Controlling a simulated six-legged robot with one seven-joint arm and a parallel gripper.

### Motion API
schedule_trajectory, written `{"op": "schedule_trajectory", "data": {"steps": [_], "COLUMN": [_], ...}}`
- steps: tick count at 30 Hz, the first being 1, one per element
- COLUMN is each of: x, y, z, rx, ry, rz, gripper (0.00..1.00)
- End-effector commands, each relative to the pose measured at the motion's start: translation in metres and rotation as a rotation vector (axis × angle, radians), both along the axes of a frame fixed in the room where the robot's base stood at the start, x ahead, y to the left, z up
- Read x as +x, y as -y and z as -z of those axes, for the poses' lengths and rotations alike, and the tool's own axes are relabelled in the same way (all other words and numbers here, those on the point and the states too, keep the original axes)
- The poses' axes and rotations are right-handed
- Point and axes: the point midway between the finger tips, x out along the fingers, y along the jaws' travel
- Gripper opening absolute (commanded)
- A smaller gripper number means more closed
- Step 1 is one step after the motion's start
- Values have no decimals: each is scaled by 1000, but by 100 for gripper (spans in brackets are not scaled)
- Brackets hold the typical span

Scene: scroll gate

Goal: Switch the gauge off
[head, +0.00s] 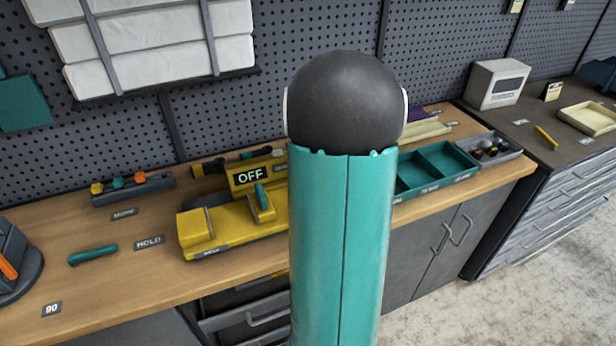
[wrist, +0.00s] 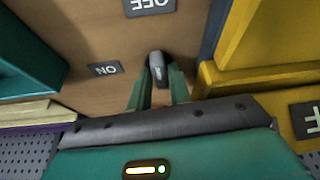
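The yellow gauge (head: 205,232) sits on the wooden bench, left of my teal arm in the head view. Its display (head: 250,176) reads OFF. Part of it shows at the right of the wrist view (wrist: 270,45). In the wrist view a small grey and black switch lever (wrist: 157,68) stands on the bench, near an ON label (wrist: 105,68) and an OFF label (wrist: 150,5), both upside down. My gripper (wrist: 160,82) has its two teal fingers apart, one on each side of the lever. Contact is not clear. My arm hides the gripper and lever in the head view.
A teal divided tray (head: 440,166) stands right of my arm, with a grey bin (head: 495,150) beside it. A teal bar (head: 93,254) and a rack of coloured knobs (head: 133,190) lie at the left. A pegboard wall (head: 300,30) rises behind.

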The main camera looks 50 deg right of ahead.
Motion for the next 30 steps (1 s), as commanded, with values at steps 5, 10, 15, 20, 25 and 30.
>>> {"op": "schedule_trajectory", "data": {"steps": [5, 10, 15, 20, 25, 30], "x": [0, 0, -3, -13, -26, -39], "y": [0, 0, -1, -6, -12, -18], "z": [0, 0, -11, -38, -73, -105], "rx": [0, 0, -4, -4, -4, -3], "ry": [0, 0, 2, 4, 4, 3], "rz": [0, 0, -1, 0, 0, -1], "gripper": [36, 36, 36, 36, 36, 36]}}
